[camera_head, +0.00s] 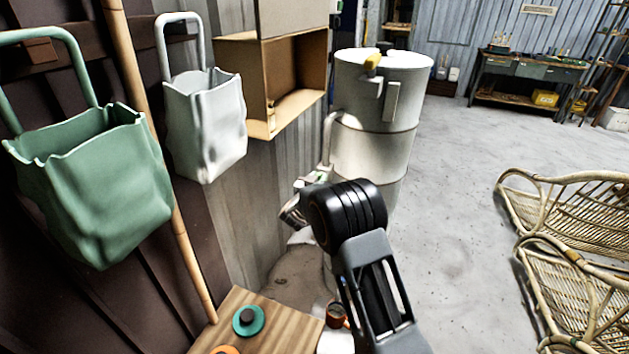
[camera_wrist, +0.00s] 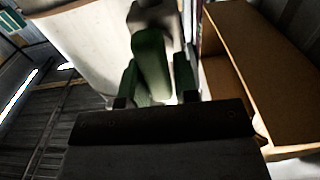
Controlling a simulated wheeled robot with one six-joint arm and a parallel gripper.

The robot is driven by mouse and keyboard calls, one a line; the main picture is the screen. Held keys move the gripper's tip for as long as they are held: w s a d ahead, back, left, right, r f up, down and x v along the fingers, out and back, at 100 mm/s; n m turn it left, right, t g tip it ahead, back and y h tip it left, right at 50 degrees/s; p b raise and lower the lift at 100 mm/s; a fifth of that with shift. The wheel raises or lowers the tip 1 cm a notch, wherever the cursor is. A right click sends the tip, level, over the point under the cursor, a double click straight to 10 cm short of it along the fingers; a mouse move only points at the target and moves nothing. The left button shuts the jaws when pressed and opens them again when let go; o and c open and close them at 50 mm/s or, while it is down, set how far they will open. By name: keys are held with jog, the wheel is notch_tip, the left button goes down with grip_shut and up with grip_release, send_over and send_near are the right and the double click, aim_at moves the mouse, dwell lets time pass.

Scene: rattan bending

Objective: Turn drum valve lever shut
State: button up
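The tall white drum (camera_head: 378,150) stands behind my arm in the head view, with a pale pipe (camera_head: 327,140) down its left side. The drum's pale wall (camera_wrist: 85,40) fills the upper left of the wrist view. A dark green lever (camera_wrist: 151,62) hangs below a grey fitting there. My gripper (camera_wrist: 156,80) is open, with one green-tipped finger on each side of the lever. The lever looks close to the left finger; I cannot tell whether they touch. In the head view my gripper (camera_head: 310,182) is beside the pipe, and my wrist partly hides it.
An open cardboard box (camera_head: 266,85) is on the wall left of the drum; its side (camera_wrist: 265,75) shows close to the gripper's right. Green (camera_head: 95,180) and white bags (camera_head: 205,120) hang at left. Rattan chairs (camera_head: 575,250) stand right, with clear floor (camera_head: 455,200) between.

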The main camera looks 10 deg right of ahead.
grip_shut()
jog(key=shift+r+n+p, duration=0.1)
jog(key=shift+n+p, duration=0.2)
jog(key=shift+p, duration=0.05)
jog(key=shift+w+a+r+n+p, duration=0.1)
jog(key=shift+a+n+p, duration=0.05)
jog(key=shift+n+p, duration=0.8)
jog(key=n+p, duration=0.1)
jog(key=n, duration=0.1)
jog(key=n+p, duration=0.2)
jog(key=n, duration=0.1)
jog(key=shift+w+a+n, duration=0.1)
jog(key=shift+a+n, duration=0.1)
jog(key=shift+n, duration=0.15)
jog(key=shift+w+a+f+n+p, duration=0.15)
jog(key=shift+n+p, duration=0.55)
jog(key=shift+n, duration=0.9)
jog(key=shift+d+f+n+p, duration=0.15)
jog(key=shift+n+p, duration=0.6)
jog(key=shift+n, duration=0.85)
jog(key=shift+w+a+f+n+p, duration=0.2)
jog(key=shift+n+p, duration=0.5)
jog(key=shift+n, duration=0.9)
jog(key=shift+s, duration=0.15)
